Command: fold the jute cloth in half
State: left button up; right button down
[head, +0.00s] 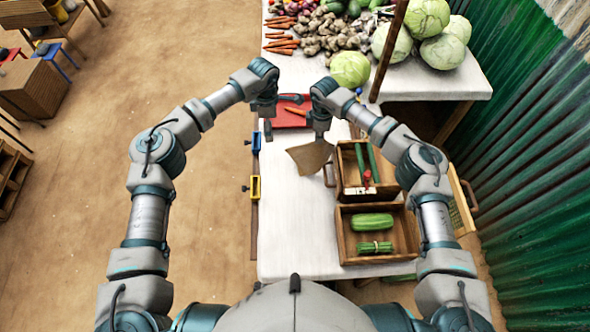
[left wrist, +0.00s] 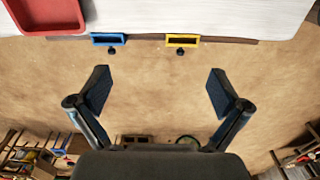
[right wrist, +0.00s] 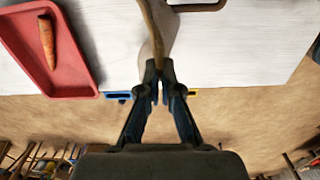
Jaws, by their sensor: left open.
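The jute cloth (head: 310,157) is a brown piece, fanning out below my right gripper (head: 320,132) over the white table. In the right wrist view the cloth (right wrist: 160,28) shows as a narrow, curved brown strip, nearly edge-on. My right gripper (right wrist: 156,78) is shut on one end of it. I cannot tell how much of the cloth touches the table. My left gripper (left wrist: 160,92) is open and empty, out by the table's left edge near the red tray. The cloth does not show in the left wrist view.
The red tray (head: 283,118) holds a carrot (head: 296,111). Blue (head: 256,142) and yellow (head: 255,187) clips sit on the table's left edge. Wooden crates (head: 342,218) with green vegetables stand right of the cloth. The white table (head: 290,235) is clear at front left.

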pick_arm(q)
notch_tip(320, 180, up, 8)
pick_arm(e)
jog(key=c, duration=1.8)
grip_release()
jog(key=o, duration=1.8)
pick_arm(q)
notch_tip(320, 180, up, 5)
jog(key=p, duration=0.4)
jog(key=shift+f, duration=0.15)
pick_arm(e)
notch_tip(320, 180, up, 6)
jog(key=shift+f, duration=0.2)
